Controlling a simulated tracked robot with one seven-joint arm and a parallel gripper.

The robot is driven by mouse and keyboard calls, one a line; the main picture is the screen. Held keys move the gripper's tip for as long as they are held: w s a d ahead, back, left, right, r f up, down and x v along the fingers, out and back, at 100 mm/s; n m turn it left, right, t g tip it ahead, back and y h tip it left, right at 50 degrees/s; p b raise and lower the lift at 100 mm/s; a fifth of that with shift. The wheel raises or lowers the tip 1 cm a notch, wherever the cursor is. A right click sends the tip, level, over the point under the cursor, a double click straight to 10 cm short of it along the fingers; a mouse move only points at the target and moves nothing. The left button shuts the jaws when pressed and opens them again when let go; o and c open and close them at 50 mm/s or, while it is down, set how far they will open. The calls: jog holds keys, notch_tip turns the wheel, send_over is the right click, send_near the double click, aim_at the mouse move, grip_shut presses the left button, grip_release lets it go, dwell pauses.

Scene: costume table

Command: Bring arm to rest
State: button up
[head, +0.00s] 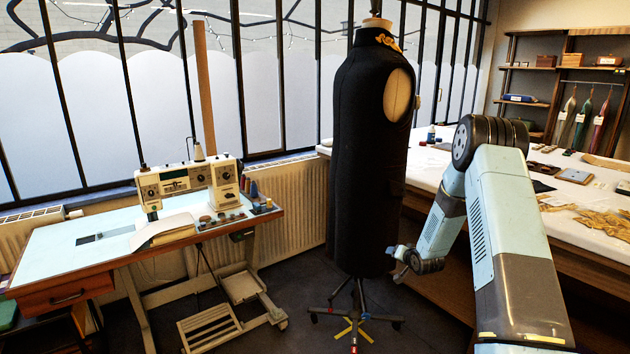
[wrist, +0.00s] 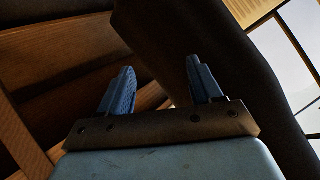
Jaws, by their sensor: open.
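My arm stands at the right of the head view, bent over at its elbow, with its lower part reaching down and left. My gripper (head: 402,263) is low, beside the lower right edge of the black garment on the dress form (head: 355,160). I cannot tell whether it touches the garment. In the wrist view my gripper (wrist: 158,88) shows two blue fingers spread wide apart, with nothing between them. The dark garment (wrist: 200,50) fills the space beyond the fingers.
A sewing machine (head: 190,185) stands on a work table (head: 75,265) at the left. A long white-topped table (head: 440,165) with cloth and small items runs behind my arm. The dress form's wheeled base (head: 355,315) stands on the dark floor. Open floor (head: 295,275) lies left of it.

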jog(key=s+a+r+n+g+h, duration=0.1)
jog(key=s+r, duration=0.5)
jog(key=r, duration=0.4)
jog(key=s+a+r+n+g+h, duration=0.1)
jog(key=s+r, duration=0.5)
jog(key=r, duration=0.5)
jog(key=s+a+r+g+h, duration=0.1)
jog(key=s+r, duration=0.4)
jog(key=r, duration=0.5)
jog(key=s+a+r+n+g, duration=0.1)
jog(key=s+r, duration=0.2)
jog(key=s, duration=0.9)
jog(key=s+a+r+n+g, duration=0.1)
jog(key=s+a+r, duration=0.1)
jog(key=s, duration=1)
jog(key=s+a+r+g+y, duration=0.1)
jog(key=s+r, duration=0.3)
jog(key=s, duration=0.8)
jog(key=shift+a+n, duration=0.2)
jog(key=shift+n, duration=0.2)
